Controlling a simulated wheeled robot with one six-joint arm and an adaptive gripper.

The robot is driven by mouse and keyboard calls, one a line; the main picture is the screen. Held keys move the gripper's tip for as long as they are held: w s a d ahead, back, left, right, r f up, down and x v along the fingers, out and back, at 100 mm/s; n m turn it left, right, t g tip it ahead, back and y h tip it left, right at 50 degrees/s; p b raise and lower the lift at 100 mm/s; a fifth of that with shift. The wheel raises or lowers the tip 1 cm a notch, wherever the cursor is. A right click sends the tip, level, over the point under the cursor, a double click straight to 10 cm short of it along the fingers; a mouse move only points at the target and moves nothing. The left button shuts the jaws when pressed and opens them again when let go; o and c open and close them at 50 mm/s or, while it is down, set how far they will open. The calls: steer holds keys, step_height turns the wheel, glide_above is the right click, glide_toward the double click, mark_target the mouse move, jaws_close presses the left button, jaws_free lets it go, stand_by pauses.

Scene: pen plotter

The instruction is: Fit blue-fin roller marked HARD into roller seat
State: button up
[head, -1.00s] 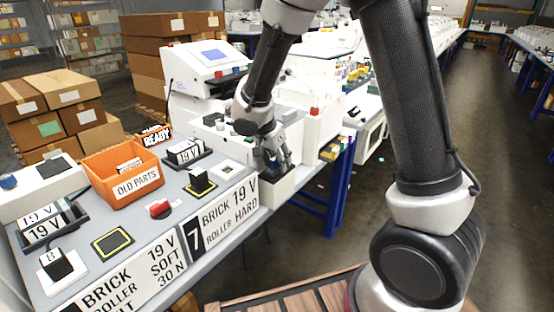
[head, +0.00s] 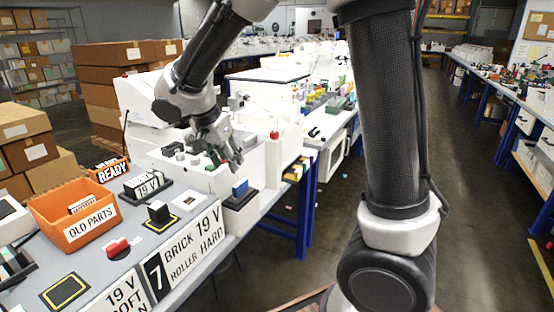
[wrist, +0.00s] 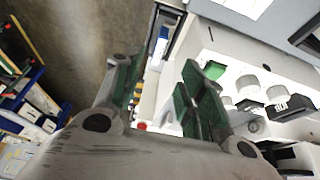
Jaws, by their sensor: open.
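A small blue-topped block (head: 240,188) stands in a dark-and-white holder (head: 241,208) at the table's right end, in the head view. It may be the blue-fin roller; no HARD marking is readable on it. My gripper (head: 229,157) is above and slightly left of it, apart from it. In the wrist view my gripper (wrist: 158,100) shows green finger pads spread apart with nothing between them. The white machine (head: 205,172) beside it carries grey round knobs, a green part (wrist: 214,70) and a black part with white lettering (wrist: 290,107). I cannot tell which part is the roller seat.
A sign (head: 190,248) on the table front reads 7, BRICK 19 V, ROLLER HARD. The aisle floor right is clear.

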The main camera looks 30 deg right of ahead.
steer(key=s+d+r+n+y, duration=0.2)
steer(key=s+d+r+n, duration=0.4)
steer(key=s+d, duration=0.65)
steer(key=s+d+r+n+t+y, duration=0.1)
steer(key=s+d+n, duration=0.3)
steer(key=s, duration=0.7)
steer(key=shift+d+r+n+y, duration=0.4)
steer(key=shift+d, duration=0.7)
steer(key=shift+s, duration=0.1)
